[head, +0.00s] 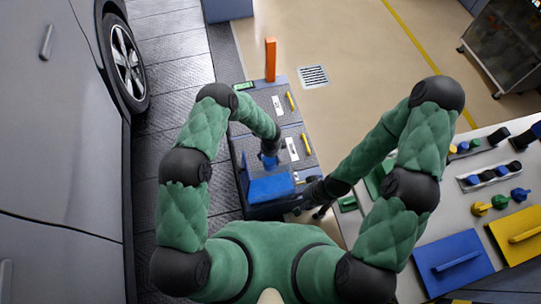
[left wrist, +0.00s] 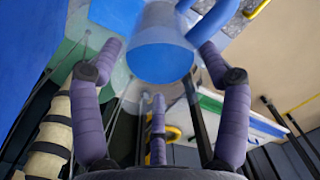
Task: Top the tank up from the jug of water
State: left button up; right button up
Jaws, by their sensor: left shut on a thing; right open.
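My left gripper (head: 269,150) is at the end of the arm from the left, low over the dark cart, and shut on a jug. The jug, clear with blue water (left wrist: 160,55), shows between its fingers in the left wrist view; a blue curved handle (left wrist: 214,22) is beside it. In the head view, a small blue part of the jug (head: 269,162) shows just under the gripper, above a blue box-like block (head: 270,188). I cannot make out the tank. My right gripper (head: 318,205) is open and empty, right of the blue block, partly hidden by its arm.
A grey car (head: 60,150) stands along the left. An orange post (head: 270,60) stands at the cart's far end. At right, a light table (head: 410,215) holds colored caps, a blue lid (head: 453,262) and a yellow lid (head: 520,236).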

pick_arm(q)
jog(key=shift+f+t+b, duration=0.6)
jog(key=shift+f+b, duration=0.2)
jog(key=shift+b, duration=1.65)
dwell(1.5)
jog(key=shift+t+b, duration=0.5)
jog(key=shift+b, duration=1.95)
dwell(1.6)
